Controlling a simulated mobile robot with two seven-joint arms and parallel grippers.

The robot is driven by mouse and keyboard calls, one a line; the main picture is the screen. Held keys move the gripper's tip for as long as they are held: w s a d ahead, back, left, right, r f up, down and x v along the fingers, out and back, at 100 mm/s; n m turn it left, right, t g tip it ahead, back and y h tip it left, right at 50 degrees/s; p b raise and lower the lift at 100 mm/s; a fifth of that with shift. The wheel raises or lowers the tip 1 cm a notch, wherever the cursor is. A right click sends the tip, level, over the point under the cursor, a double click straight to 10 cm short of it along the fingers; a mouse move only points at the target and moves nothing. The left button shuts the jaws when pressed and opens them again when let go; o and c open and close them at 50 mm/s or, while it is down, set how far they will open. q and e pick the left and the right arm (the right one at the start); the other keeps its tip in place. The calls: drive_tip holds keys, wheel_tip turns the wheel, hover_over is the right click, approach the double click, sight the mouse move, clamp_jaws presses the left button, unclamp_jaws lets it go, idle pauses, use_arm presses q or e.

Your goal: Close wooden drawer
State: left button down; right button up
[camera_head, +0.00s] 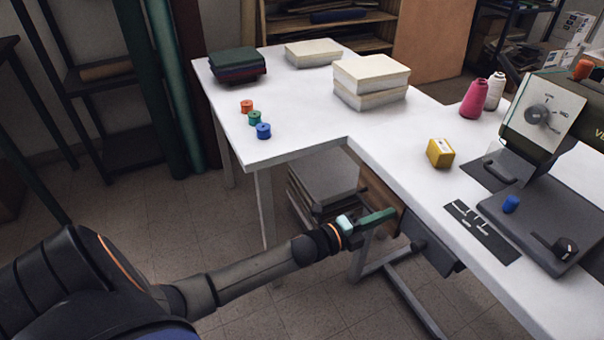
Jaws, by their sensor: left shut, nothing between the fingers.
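The wooden drawer (379,192) shows as a brown panel under the edge of the white table, near the inner corner. How far it stands open I cannot tell. My left gripper (388,215) has green fingers and is shut and empty. It is just below and in front of the drawer's lower part and hides some of it. Whether it touches the drawer I cannot tell. My right gripper is out of view.
The L-shaped white table (310,115) carries book stacks (370,87), small spools, a yellow box (440,153) and a sewing machine (540,225). A dark grey unit (432,252) hangs under the table right of the drawer. The floor at left is mostly clear.

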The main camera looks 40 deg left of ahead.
use_arm(q)
drive_tip(key=shift+w+r, duration=0.2)
drive_tip(key=shift+r, duration=0.05)
drive_tip(key=p+v, duration=0.1)
drive_tip(key=v, duration=1.2)
drive_tip(key=shift+f+p, duration=0.25)
drive_tip(key=shift+p, duration=0.15)
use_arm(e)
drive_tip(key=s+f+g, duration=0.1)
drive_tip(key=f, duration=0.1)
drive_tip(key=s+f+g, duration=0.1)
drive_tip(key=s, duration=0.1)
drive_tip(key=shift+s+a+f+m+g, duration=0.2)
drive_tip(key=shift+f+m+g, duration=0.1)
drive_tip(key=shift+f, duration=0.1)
use_arm(q)
drive_tip(key=shift+d, duration=0.15)
